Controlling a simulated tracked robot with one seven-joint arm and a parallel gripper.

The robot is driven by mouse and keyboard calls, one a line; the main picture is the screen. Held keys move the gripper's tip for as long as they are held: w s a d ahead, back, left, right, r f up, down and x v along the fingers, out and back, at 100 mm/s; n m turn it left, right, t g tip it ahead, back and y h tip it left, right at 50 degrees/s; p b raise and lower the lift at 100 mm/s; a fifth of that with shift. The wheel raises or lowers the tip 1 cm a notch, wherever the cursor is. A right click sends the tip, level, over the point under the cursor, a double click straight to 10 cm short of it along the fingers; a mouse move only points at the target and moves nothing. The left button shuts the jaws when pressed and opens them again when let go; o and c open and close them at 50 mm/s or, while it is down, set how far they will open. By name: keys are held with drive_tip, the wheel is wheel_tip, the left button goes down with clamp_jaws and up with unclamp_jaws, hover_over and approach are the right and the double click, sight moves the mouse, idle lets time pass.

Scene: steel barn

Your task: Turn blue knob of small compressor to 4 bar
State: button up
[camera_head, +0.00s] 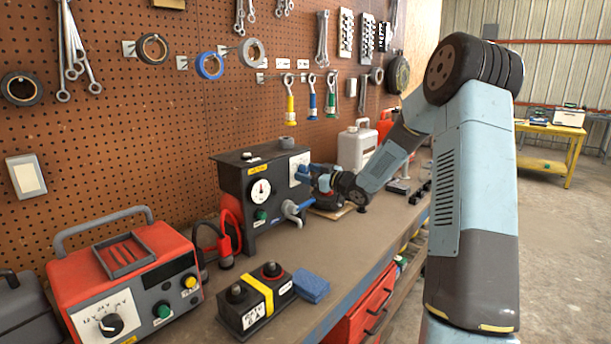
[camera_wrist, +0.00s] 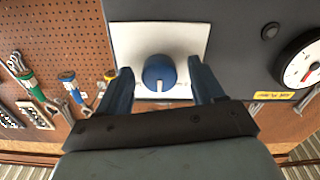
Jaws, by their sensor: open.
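The small compressor (camera_head: 235,190) is a dark grey box on the workbench, with a round white gauge (camera_head: 260,191) on its front. The blue knob (camera_wrist: 158,73) sits on a white plate (camera_wrist: 190,38) and carries a white mark pointing down in the wrist view. My gripper (camera_head: 308,177) is at the right part of the compressor's front. In the wrist view my gripper (camera_wrist: 160,77) is open, with one finger on each side of the knob; contact cannot be told. The gauge (camera_wrist: 304,66) shows partly at the right edge there, its scale too small to read.
A red charger (camera_head: 125,270), a battery (camera_head: 255,300) and a blue sponge (camera_head: 312,285) stand nearer on the bench. A white canister (camera_head: 356,148) is behind my gripper. Tools hang on the pegboard (camera_head: 110,120).

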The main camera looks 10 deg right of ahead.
drive_tip(key=v, duration=1.3)
drive_tip(key=shift+s, duration=0.25)
drive_tip(key=shift+d, duration=0.1)
drive_tip(key=s+a+r+m+g+h, duration=0.1)
drive_tip(key=s+r+m+g+h, duration=0.2)
drive_tip(key=s+r+m+h, duration=0.55)
drive_tip(key=s+a+g+h, duration=0.1)
drive_tip(key=s+a+g, duration=0.2)
drive_tip(key=s, duration=1.1)
drive_tip(key=s+a+g+h, duration=0.1)
drive_tip(key=s+a+g, duration=0.2)
drive_tip(key=s, duration=1.2)
drive_tip(key=shift+a+f+m, duration=0.35)
drive_tip(key=shift+a+m, duration=0.1)
drive_tip(key=shift+a, duration=0.55)
drive_tip(key=shift+s, duration=0.15)
